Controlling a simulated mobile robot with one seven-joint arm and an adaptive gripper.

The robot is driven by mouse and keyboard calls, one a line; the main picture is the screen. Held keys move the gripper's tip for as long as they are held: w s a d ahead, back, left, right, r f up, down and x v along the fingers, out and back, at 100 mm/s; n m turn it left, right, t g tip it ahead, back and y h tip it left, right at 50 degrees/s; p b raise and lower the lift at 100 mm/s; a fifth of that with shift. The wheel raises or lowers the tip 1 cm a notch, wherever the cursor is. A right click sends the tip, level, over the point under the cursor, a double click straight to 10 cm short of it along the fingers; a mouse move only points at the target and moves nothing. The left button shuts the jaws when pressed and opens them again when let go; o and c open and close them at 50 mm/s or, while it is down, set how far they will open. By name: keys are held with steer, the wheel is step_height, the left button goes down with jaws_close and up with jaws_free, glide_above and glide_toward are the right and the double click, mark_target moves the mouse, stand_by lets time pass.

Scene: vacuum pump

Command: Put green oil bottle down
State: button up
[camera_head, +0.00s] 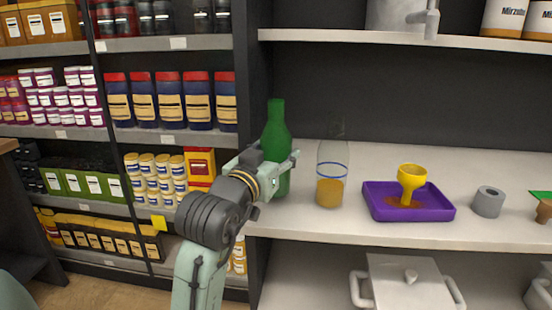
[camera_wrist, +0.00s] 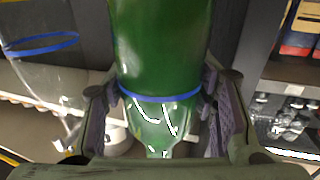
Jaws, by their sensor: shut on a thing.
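The green oil bottle (camera_head: 276,130) stands upright at the left end of the white shelf in the head view. My gripper (camera_head: 284,165) is shut around its body. Its base is partly hidden by my arm, so I cannot tell whether it touches the shelf. In the wrist view the green bottle (camera_wrist: 160,50) fills the space between the two fingers of my gripper (camera_wrist: 163,108), with a blue ring around it at finger height.
A clear vessel (camera_head: 331,172) with amber liquid and a blue ring stands just right of the bottle. Farther right are a purple tray (camera_head: 438,213) with a yellow funnel (camera_head: 411,178) and a grey roll (camera_head: 488,202). A dark upright post (camera_head: 250,75) is at the left.

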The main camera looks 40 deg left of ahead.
steer(key=shift+f, duration=0.8)
steer(key=shift+f, duration=0.2)
steer(key=o, duration=1.4)
